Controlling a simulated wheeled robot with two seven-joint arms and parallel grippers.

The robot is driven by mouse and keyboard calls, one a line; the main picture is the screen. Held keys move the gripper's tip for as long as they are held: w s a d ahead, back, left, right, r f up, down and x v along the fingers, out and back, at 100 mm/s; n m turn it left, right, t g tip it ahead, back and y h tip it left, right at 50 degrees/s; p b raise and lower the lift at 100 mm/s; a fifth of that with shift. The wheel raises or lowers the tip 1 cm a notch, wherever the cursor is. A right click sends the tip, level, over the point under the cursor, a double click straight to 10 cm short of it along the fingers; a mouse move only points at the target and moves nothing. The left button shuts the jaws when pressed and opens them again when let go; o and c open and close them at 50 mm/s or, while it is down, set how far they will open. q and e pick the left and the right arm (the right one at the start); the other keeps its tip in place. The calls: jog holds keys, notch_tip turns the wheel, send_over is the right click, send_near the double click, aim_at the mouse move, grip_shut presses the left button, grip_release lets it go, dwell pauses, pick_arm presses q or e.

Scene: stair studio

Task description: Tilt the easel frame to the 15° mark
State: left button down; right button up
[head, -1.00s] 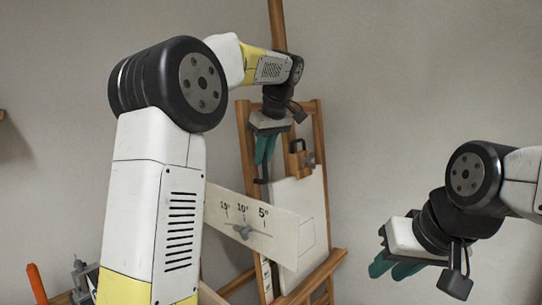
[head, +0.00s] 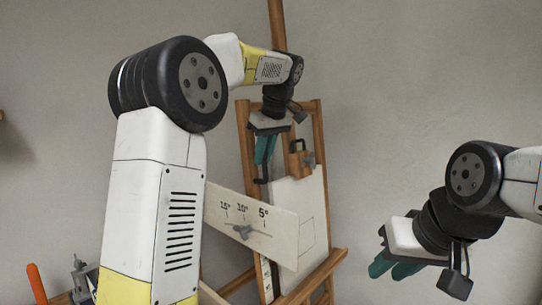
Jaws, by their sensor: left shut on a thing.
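The wooden easel frame (head: 322,190) stands in the middle, holding a pale board (head: 312,215). A white angle scale (head: 275,237) with 15°, 10° and 5° marks is fixed at its side. A grey knob (head: 242,231) sits in the scale's slot, below the 10° mark. My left gripper (head: 264,158) is at the upper left of the frame, its teal fingers shut on the dark handle (head: 262,180) there; the contact is small in view. My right gripper (head: 394,268) hangs at the right, clear of the easel; its two teal fingers look apart with nothing visible between them.
An orange-handled tool (head: 37,284) and a grey metal tool (head: 82,280) are at the lower left. Open space lies between the easel and my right arm.

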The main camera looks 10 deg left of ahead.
pick_arm(q)
jog(key=w+a+f+h, duration=0.1)
jog(key=w+a+f, duration=0.1)
jog(key=w+a, duration=0.6)
jog(key=a, duration=0.3)
jog(key=shift+a+g, duration=0.25)
jog(key=shift+g, duration=0.15)
jog(key=c, duration=1.4)
grip_release()
jog(key=shift+s, duration=0.1)
jog(key=v, duration=0.7)
jog(key=shift+r, duration=0.4)
